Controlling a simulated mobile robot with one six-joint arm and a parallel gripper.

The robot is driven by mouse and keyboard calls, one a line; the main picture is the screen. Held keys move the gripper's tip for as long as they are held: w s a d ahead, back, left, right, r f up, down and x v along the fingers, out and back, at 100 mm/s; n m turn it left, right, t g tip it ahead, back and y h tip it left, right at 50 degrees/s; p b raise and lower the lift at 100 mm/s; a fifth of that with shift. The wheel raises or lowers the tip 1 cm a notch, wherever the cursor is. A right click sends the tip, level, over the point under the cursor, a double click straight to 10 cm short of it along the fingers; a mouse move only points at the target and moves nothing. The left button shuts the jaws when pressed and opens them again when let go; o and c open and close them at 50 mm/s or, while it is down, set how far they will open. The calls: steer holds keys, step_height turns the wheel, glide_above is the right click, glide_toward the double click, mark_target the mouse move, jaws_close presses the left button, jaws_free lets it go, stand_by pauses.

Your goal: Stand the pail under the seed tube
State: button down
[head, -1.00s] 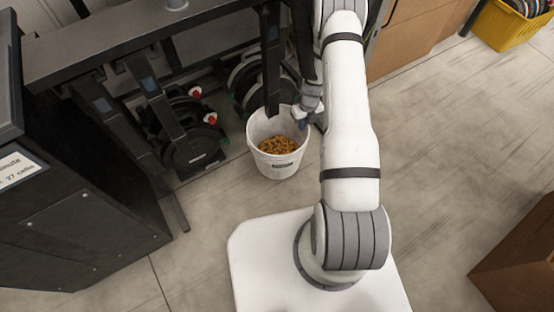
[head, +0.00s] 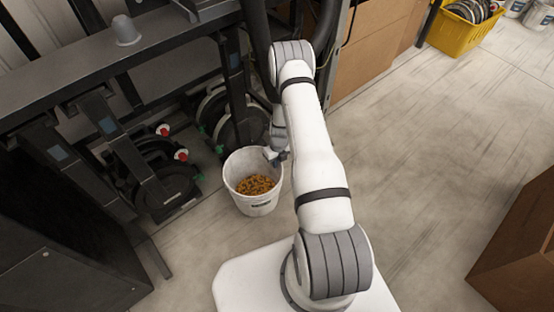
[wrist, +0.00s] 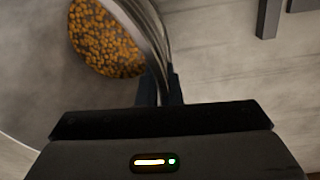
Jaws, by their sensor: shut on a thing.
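The white pail (head: 258,206) is upright beside the dark frame, with orange-brown seed in its bottom. My gripper (head: 276,156) is shut on the pail's right rim in the head view. In the wrist view the pail's curved rim (wrist: 152,38) runs between the fingers (wrist: 160,88), with the seed (wrist: 103,40) inside. Whether the pail touches the floor is unclear.
The dark frame (head: 150,62) with slanted tubes and wheels (head: 165,190) fills the left. A brown box (head: 520,245) stands at the right edge. A yellow crate (head: 462,32) is at the far right. The floor (head: 420,150) between is clear.

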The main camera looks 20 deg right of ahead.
steer(key=shift+r, duration=0.1)
steer(key=c, duration=1.6)
jaws_free()
step_height(320, 180, up, 12)
steer(key=d+p, duration=0.1)
steer(key=p, duration=0.3)
steer(key=shift+w, duration=0.1)
